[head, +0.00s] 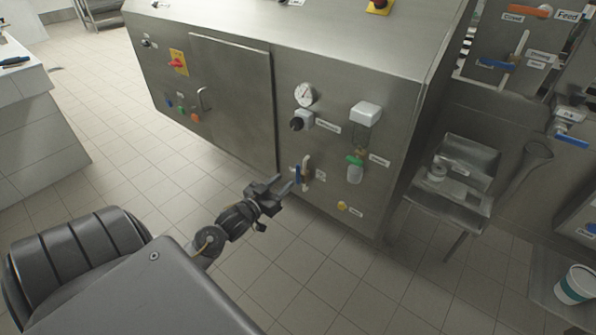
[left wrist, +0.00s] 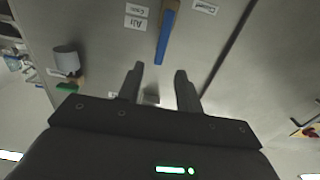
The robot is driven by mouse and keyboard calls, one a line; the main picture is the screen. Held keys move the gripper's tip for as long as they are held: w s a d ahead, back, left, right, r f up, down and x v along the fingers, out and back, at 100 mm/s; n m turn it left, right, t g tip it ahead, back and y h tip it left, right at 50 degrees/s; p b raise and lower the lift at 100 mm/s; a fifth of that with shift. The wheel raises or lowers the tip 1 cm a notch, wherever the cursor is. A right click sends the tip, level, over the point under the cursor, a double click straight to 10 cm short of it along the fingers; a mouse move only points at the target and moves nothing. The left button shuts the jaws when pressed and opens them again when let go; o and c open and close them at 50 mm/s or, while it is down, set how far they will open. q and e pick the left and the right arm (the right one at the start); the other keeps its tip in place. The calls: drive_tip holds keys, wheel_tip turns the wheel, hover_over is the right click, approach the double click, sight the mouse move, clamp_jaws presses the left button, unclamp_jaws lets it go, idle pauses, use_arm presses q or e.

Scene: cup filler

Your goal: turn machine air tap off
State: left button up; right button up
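The air tap is on the lower front panel of the steel machine, with a blue handle (head: 298,175) that stands roughly upright beside its pale metal body (head: 307,166). In the left wrist view the blue handle (left wrist: 166,38) lies just beyond the fingertips, close to a label reading Air (left wrist: 136,22). My left gripper (head: 284,184) is just left of the handle in the head view. In the left wrist view the left gripper (left wrist: 158,80) has its fingers apart with nothing between them. Contact with the handle cannot be told. My right gripper is not in view.
A pressure gauge (head: 305,95), a black knob (head: 297,124) and a filter unit with a green collar (head: 355,161) stick out from the panel around the tap. A metal side stand (head: 455,185) is at the right. The tiled floor left of the machine is clear.

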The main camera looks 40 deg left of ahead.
sight(297, 171)
use_arm(q)
drive_tip(key=w, duration=0.8)
drive_tip(key=shift+b, duration=0.35)
drive_tip(key=shift+w, duration=0.3)
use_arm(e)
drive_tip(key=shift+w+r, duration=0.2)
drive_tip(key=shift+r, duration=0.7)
use_arm(q)
clamp_jaws()
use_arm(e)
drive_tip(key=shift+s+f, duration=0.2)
